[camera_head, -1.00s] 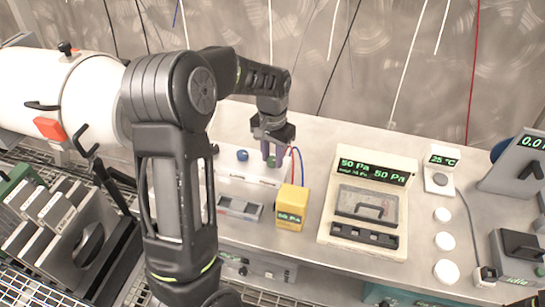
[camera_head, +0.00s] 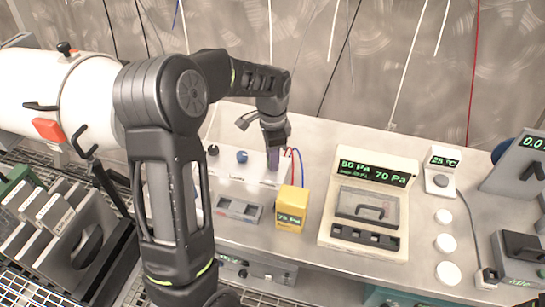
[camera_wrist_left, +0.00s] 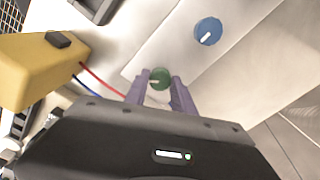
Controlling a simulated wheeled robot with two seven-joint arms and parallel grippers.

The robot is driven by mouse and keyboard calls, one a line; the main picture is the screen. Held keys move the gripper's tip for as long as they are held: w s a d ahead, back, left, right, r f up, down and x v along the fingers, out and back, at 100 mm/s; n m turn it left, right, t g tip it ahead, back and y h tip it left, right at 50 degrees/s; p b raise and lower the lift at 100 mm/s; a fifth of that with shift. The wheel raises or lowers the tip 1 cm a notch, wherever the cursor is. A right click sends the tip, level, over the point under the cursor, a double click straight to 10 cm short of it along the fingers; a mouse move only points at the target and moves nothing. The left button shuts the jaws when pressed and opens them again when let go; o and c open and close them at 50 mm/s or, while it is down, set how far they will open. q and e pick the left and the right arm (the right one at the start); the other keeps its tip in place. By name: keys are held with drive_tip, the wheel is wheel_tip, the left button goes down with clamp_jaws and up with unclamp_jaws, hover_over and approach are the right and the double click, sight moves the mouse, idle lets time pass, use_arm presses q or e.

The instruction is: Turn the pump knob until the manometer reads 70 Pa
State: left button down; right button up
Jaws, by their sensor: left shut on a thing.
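My left gripper (camera_head: 273,163) points down at the white knob panel on the bench. In the left wrist view its purple fingers are shut on the green knob (camera_wrist_left: 160,78), one on each side. The gripper hides that knob in the head view. A console display (camera_head: 375,170) shows about 50 Pa at left and 70 Pa at right. My right gripper is not in view.
A blue knob (camera_head: 242,157) and a black knob (camera_head: 212,150) sit left of the gripper. Red and blue leads run beside the manometer. A 25 °C display (camera_head: 443,161) and several white discs stand at right. A large white cylinder (camera_head: 85,88) is at left.

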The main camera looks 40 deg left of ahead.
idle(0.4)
use_arm(q)
drive_tip(key=c, duration=1.1)
unclamp_jaws()
drive_tip(key=shift+o, duration=0.2)
wheel_tip(320, 180, up, 8)
drive_tip(key=shift+f+b, duration=0.1)
drive_tip(key=shift+b, duration=0.25)
